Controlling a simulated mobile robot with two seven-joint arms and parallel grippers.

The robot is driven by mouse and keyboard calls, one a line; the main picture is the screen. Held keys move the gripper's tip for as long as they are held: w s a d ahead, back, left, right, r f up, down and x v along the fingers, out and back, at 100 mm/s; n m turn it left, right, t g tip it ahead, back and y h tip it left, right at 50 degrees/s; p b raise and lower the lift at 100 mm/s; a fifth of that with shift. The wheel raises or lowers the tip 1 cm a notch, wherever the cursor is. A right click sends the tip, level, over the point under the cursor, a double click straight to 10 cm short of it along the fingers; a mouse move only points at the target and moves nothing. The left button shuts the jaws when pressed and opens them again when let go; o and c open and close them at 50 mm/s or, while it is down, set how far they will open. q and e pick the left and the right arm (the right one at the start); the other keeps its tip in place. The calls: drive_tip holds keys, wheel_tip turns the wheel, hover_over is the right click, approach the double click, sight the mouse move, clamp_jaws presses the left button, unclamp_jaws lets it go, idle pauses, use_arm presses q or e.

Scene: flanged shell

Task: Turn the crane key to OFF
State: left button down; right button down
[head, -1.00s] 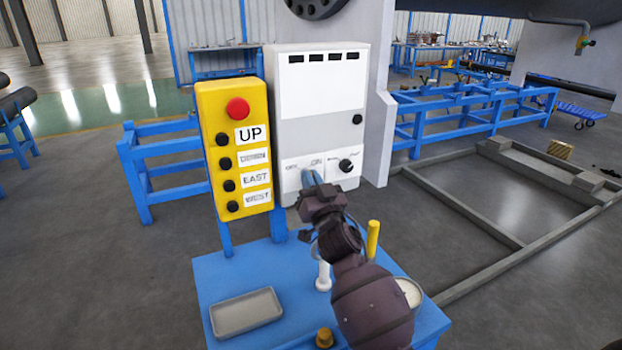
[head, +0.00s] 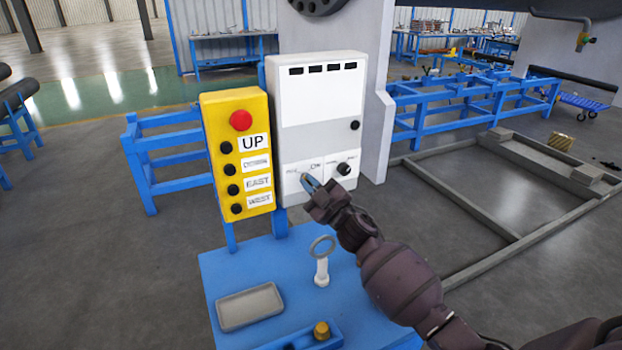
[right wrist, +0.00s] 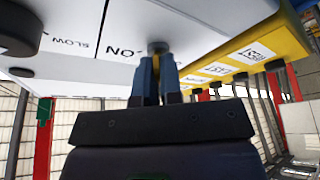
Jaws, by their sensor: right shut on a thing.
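The crane key sits low on the front of the grey control box (head: 320,110), between the small OFF label on the left and the ON label on the right. My right gripper (head: 311,185) has its blue fingertips at the key, right against the panel. In the right wrist view the two fingers (right wrist: 157,80) are closed around the key (right wrist: 158,47), a small grey round piece on the panel beside the word ON. The fingers hide most of the key, so I cannot tell which label it points to. My left gripper is not in view.
A yellow button box (head: 238,153) with a red button stands just left. A dark selector knob (head: 344,169) is right of the key. Below, a blue table (head: 270,258) holds a grey tray (head: 250,306), a ring on a white post (head: 322,268) and a brass-coloured knob (head: 321,330).

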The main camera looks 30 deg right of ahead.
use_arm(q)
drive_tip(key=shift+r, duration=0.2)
use_arm(e)
drive_tip(key=shift+r+n, duration=0.15)
drive_tip(key=shift+n, duration=0.45)
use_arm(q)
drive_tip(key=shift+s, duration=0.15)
use_arm(e)
drive_tip(key=c, duration=1.3)
unclamp_jaws()
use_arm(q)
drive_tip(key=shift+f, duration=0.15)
use_arm(e)
drive_tip(key=shift+w, duration=0.1)
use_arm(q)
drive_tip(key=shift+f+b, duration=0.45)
use_arm(e)
drive_tip(key=v, duration=1.1)
drive_tip(key=shift+r, duration=0.1)
